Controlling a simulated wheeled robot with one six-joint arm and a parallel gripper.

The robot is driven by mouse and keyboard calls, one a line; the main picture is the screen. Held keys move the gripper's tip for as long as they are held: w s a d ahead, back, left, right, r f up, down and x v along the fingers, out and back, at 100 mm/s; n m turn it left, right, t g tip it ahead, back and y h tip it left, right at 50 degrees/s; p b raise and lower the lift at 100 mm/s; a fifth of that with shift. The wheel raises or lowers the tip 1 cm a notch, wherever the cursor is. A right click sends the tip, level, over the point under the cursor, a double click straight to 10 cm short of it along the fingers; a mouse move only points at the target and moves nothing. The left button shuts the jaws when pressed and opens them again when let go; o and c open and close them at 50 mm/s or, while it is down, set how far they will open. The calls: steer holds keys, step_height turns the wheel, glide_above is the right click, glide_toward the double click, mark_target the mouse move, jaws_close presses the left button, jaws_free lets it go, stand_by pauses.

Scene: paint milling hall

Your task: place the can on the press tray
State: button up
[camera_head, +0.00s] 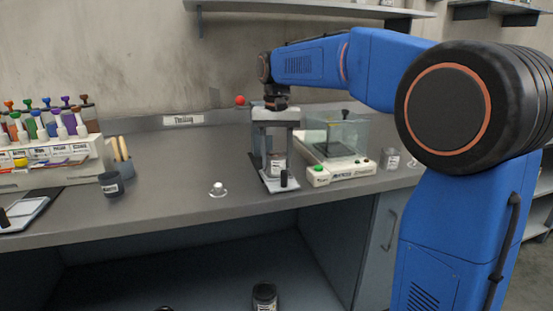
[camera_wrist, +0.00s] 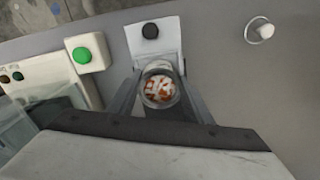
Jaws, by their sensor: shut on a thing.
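The can (camera_head: 279,164) is small and pale-labelled and appears low over the press base in the head view. In the wrist view the can (camera_wrist: 160,86) shows from above, open, with white and orange contents. My gripper (camera_wrist: 160,98) is shut on the can, with a dark finger on each side. In the head view my gripper (camera_head: 274,158) reaches straight down at the press. The pale press tray (camera_head: 281,187), with a black knob, lies under and in front of the can; its plate (camera_wrist: 170,32) also shows in the wrist view. I cannot tell whether the can touches it.
A balance with a glass shield (camera_head: 340,168) stands close to the right of the press. A small white-topped item (camera_head: 218,189) stands to the left. A dark jar (camera_head: 111,184) and a bottle rack (camera_head: 50,155) are farther left. Grey worktop between them is clear.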

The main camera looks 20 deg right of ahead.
steer(key=shift+f, duration=0.25)
steer(key=o, duration=1.2)
steer(key=shift+c, duration=0.2)
step_height(320, 180, up, 12)
steer(key=s+d+f+n+t, duration=0.1)
steer(key=s+d+f, duration=0.1)
steer(key=s+f, duration=0.5)
steer(key=s+d+f+n+t, duration=0.1)
steer(key=s+d+f, duration=0.2)
steer(key=s, duration=0.8)
steer(key=s+d+f+n+t, duration=0.1)
steer(key=s+d+f+t, duration=0.1)
steer(key=s+f, duration=1.3)
step_height(320, 180, down, 2)
steer(key=shift+s+f+n+t, duration=0.15)
steer(key=shift+f+n+t, duration=0.15)
steer(key=shift+t, duration=0.1)
steer(key=shift+r, duration=0.1)
